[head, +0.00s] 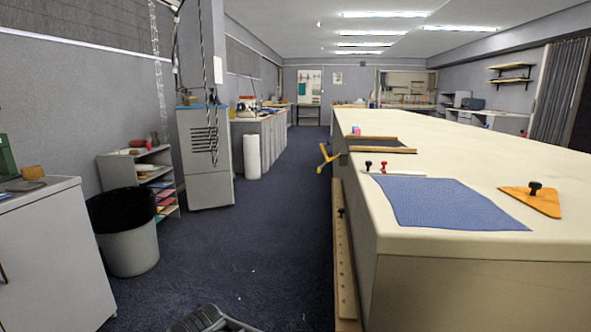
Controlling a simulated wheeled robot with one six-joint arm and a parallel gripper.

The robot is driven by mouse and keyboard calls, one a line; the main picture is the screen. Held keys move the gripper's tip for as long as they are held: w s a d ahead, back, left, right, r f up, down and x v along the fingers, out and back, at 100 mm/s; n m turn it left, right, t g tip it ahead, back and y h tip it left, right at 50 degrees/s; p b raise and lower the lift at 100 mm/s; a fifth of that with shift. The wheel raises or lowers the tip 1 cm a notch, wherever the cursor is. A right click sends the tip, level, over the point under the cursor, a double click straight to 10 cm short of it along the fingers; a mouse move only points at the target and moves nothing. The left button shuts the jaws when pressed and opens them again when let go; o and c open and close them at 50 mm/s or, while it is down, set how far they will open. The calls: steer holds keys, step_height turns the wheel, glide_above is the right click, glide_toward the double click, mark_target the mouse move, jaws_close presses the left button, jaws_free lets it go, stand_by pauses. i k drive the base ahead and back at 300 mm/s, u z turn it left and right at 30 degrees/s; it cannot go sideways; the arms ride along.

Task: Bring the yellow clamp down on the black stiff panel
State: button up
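A yellow angled piece (327,157), which looks like the yellow clamp, sticks out at the left long edge of the table, beside the dark panel. It is small here, and I cannot tell whether it touches the panel. The black stiff panel (374,143) lies flat on the table near that edge, with brown strips along its near and far sides.
The long cream table (455,245) fills the right side. A bin (128,240) stands left; the dark floor aisle (270,220) is clear.

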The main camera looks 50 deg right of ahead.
mark_target(321, 145)
steer(key=z, duration=0.25)
steer(key=i, duration=1)
steer(key=z, duration=0.45)
